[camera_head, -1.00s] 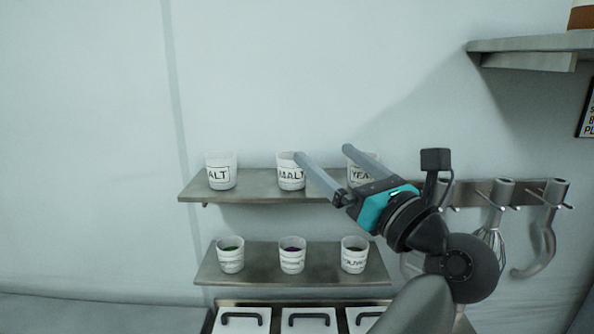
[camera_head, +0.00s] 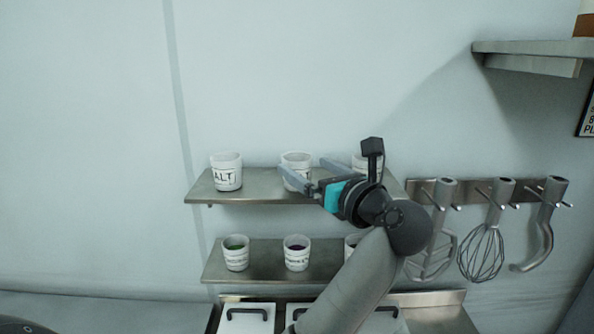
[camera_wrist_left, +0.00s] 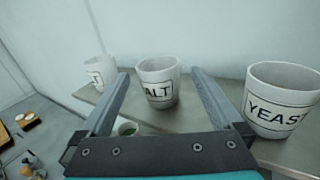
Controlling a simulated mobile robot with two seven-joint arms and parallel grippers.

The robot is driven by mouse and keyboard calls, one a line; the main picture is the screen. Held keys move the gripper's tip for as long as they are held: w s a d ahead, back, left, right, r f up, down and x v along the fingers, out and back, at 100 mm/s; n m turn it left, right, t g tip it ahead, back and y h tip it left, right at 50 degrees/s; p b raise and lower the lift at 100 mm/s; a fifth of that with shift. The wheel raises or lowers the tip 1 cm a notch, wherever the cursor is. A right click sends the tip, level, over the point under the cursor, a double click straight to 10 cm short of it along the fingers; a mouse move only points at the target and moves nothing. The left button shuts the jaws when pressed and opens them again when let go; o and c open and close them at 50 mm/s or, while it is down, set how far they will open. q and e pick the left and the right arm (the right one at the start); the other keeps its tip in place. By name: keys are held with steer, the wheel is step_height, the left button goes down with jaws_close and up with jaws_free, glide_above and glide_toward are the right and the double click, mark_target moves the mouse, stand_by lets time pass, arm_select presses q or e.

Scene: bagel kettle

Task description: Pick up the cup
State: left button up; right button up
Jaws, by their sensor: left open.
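Three white cups stand upright in a row on the upper metal shelf (camera_head: 260,190). The middle cup (camera_head: 297,158) reads "ALT" in the wrist view (camera_wrist_left: 157,88), with part of its label out of sight. My left gripper (camera_head: 304,167) is open and empty in front of the middle cup. In the wrist view the cup appears between the fingers (camera_wrist_left: 160,76); I cannot tell whether the tips reach around it.
A lower shelf (camera_head: 264,276) holds more cups with coloured contents, one mostly hidden by my arm. A whisk (camera_head: 481,250) and other tools hang from a rail at right. A higher shelf (camera_head: 530,48) is at upper right. The wall above the cups is clear.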

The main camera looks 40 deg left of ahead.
mark_target(290, 157)
arm_select(q)
steer(key=p+x, duration=0.2)
steer(key=x, duration=0.2)
steer(key=shift+s+a, duration=0.1)
steer(key=shift+a, duration=0.45)
steer(key=shift+w, duration=0.2)
steer(key=c, duration=1.4)
steer(key=shift+c, duration=0.2)
step_height(290, 157, up, 20)
steer(key=b, duration=0.1)
